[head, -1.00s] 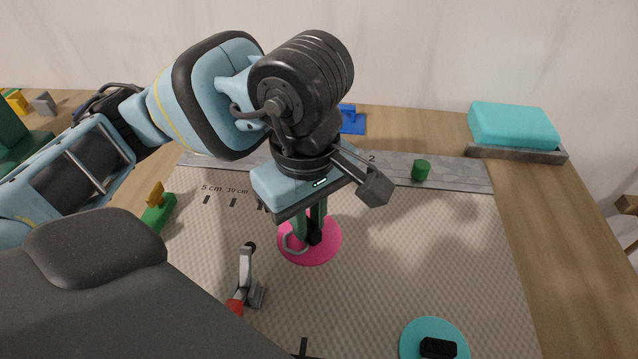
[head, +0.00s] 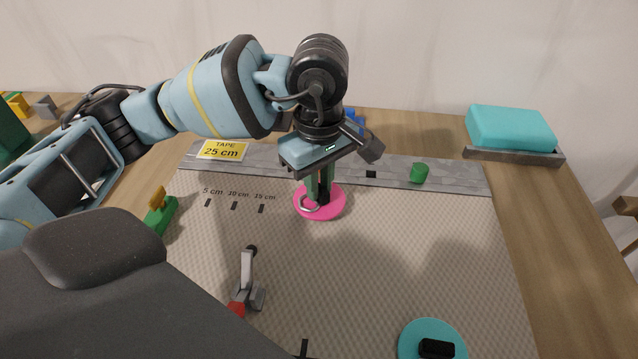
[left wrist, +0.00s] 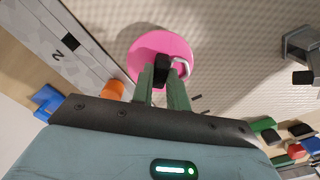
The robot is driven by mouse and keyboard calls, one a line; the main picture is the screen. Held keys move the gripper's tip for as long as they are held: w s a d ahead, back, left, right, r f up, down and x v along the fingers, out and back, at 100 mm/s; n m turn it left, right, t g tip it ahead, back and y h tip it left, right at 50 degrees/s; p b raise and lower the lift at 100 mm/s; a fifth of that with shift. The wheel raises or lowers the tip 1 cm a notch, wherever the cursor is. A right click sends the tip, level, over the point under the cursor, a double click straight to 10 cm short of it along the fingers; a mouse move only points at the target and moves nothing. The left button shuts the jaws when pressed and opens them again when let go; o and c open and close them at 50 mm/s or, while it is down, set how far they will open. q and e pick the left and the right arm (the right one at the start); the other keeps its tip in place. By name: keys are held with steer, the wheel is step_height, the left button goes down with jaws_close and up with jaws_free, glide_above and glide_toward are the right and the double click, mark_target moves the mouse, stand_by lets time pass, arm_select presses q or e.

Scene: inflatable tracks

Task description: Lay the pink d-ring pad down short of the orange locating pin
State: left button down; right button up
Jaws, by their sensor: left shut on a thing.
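The pink d-ring pad (head: 332,212) is a round disc with a metal ring and a dark tab on top. My left gripper (head: 321,196) is shut on its tab, over the far part of the grey mat. In the left wrist view the pad (left wrist: 150,45) lies beyond my left fingertips (left wrist: 161,72). I cannot tell whether its underside touches the mat. The orange locating pin (left wrist: 112,90) shows in the left wrist view, beside the pad and toward the grey strip. The pin is hidden in the head view. My right gripper is not in view.
A grey strip (head: 450,178) runs along the mat's far edge, with a green peg (head: 419,173) and a yellow tape sign (head: 221,149). A teal pad with a black tab (head: 432,334) lies front right. A lever clamp (head: 247,285) stands front left.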

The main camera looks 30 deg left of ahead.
arm_select(q)
steer(key=shift+f, duration=0.85)
steer(key=c, duration=1.4)
jaws_free()
steer(key=shift+r, duration=0.1)
step_height(320, 180, up, 12)
steer(key=shift+r+p, duration=0.2)
steer(key=shift+p, duration=0.15)
